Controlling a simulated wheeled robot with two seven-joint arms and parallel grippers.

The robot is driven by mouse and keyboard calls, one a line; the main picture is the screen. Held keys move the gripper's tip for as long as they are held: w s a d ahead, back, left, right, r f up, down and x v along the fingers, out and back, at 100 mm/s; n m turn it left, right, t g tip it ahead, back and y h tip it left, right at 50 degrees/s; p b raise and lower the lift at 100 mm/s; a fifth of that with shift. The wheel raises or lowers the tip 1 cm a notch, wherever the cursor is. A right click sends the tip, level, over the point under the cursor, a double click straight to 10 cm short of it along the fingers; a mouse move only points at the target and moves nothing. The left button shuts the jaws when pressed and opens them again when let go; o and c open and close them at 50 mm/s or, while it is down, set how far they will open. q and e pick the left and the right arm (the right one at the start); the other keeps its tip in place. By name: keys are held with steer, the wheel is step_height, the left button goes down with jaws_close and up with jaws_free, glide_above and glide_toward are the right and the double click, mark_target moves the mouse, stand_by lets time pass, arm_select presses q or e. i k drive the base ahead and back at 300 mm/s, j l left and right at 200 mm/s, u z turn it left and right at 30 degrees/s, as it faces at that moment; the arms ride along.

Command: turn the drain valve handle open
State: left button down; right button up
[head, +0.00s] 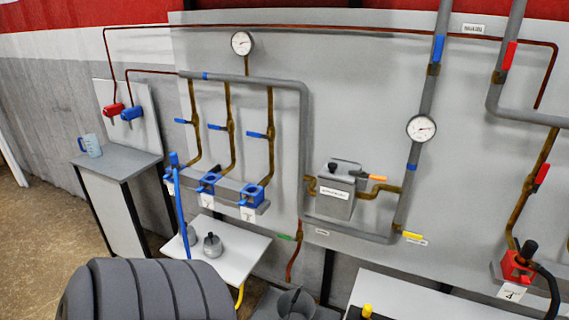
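A small green lever handle (285,237) sticks out to the left of a thin copper drain pipe (294,262) at the lower middle of the panel. It looks about crosswise to the pipe. No label for it is readable, so I take it as the drain valve handle from its place above a dark bucket (296,304) on the floor. The pipe drops from the thick grey pipework toward the bucket. Neither of my grippers shows in the head view, and nothing touches the handle.
A white low table (240,258) with metal weights (213,245) stands left of the pipe. A yellow handle (413,236) and an orange handle (377,177) are to the right, near a grey meter box (338,190). A white table (420,300) stands at the lower right.

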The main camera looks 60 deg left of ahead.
mark_target(282, 236)
steer(key=j+u, duration=0.15)
steer(key=u, duration=0.35)
steer(key=j+u, duration=0.15)
steer(key=u, duration=0.35)
steer(key=j+u, duration=0.15)
steer(key=u, duration=0.35)
steer(key=i+j, duration=0.15)
steer(key=j, duration=0.15)
